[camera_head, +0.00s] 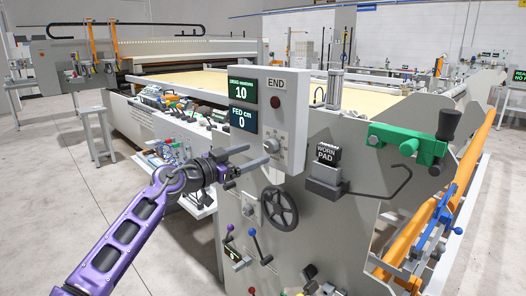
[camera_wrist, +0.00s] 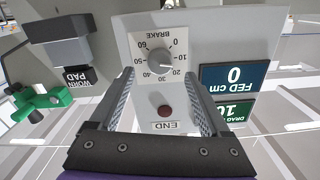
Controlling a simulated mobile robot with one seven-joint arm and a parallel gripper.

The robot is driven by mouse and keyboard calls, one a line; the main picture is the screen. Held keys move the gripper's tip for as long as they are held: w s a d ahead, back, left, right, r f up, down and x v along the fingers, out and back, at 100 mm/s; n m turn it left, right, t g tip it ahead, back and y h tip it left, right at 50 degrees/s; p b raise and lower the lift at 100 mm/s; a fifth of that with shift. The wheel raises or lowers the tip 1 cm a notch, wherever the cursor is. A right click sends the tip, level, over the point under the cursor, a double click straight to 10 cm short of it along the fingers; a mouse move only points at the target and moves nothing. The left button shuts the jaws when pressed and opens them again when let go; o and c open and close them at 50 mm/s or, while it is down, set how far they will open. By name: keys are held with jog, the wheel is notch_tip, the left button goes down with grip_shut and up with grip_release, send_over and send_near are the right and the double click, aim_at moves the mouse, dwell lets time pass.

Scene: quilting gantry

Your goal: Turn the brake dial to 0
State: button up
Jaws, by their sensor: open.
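The brake dial (camera_head: 271,145) is a round grey knob on the front of the grey END control box (camera_head: 291,150). In the wrist view, which is upside down, the dial (camera_wrist: 159,62) sits on a white BRAKE scale marked 0 to 60. Its white pointer seems to lie between 10 and 20; the exact mark is hard to read. My gripper (camera_head: 245,160) is open and empty, just left of the dial in the head view. In the wrist view its fingers (camera_wrist: 158,78) frame the dial from either side, with no clear contact.
A dark red button (camera_head: 275,102) and two displays, DRAG newtons 10 (camera_head: 242,92) and FED cm 0 (camera_head: 243,119), are on the box. A black handwheel (camera_head: 279,208) is below. The WORN PAD block (camera_head: 327,154) and green clamp (camera_head: 408,143) stick out at right.

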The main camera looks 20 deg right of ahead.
aim_at(269, 148)
jog(key=shift+x, duration=2.4)
grip_shut()
jog(key=shift+n, duration=0.4)
jog(key=n, duration=0.4)
jog(key=shift+n, duration=0.3)
jog(key=n+p, duration=0.1)
jog(key=n, duration=0.4)
jog(key=shift+s+n+p, duration=0.1)
jog(key=shift+n+p, duration=0.2)
jog(key=shift+p, duration=0.05)
grip_release()
